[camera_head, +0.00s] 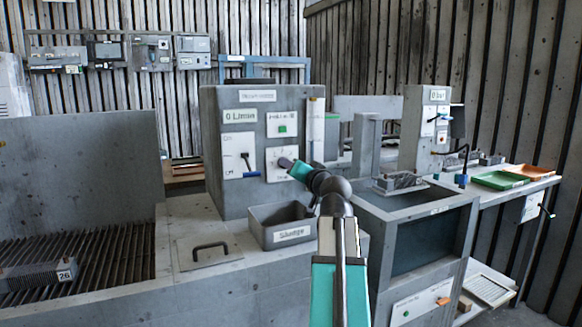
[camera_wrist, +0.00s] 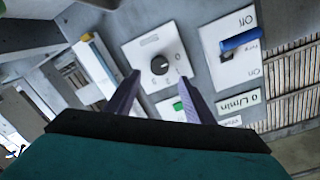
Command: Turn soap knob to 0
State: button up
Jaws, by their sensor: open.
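The soap knob (camera_wrist: 160,65) is a round black dial on a white plate (camera_wrist: 148,47) with small numbers around it. A light mark shows on the knob, but I cannot tell surely which number it points to. In the head view the plate (camera_head: 274,175) is on the front of a grey control cabinet (camera_head: 215,140), largely behind my gripper, which hides the knob. My gripper (camera_wrist: 160,79) is open and empty. Its two fingers point at the plate, one to each side of the knob in the wrist view. I cannot tell whether they touch it.
A blue-handled lever (camera_wrist: 241,40) on an On/Off plate is beside the knob plate, also seen in the head view (camera_head: 250,174). A green button (camera_head: 282,129) and a 0 L/min display (camera_head: 240,116) are above. A grey Sludge bin (camera_head: 290,233) stands below my arm.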

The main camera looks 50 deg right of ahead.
jog(key=v, duration=0.7)
jog(key=shift+s+p, duration=0.2)
jog(key=shift+p, duration=0.15)
jog(key=shift+a+r, duration=0.1)
jog(key=shift+a, duration=0.05)
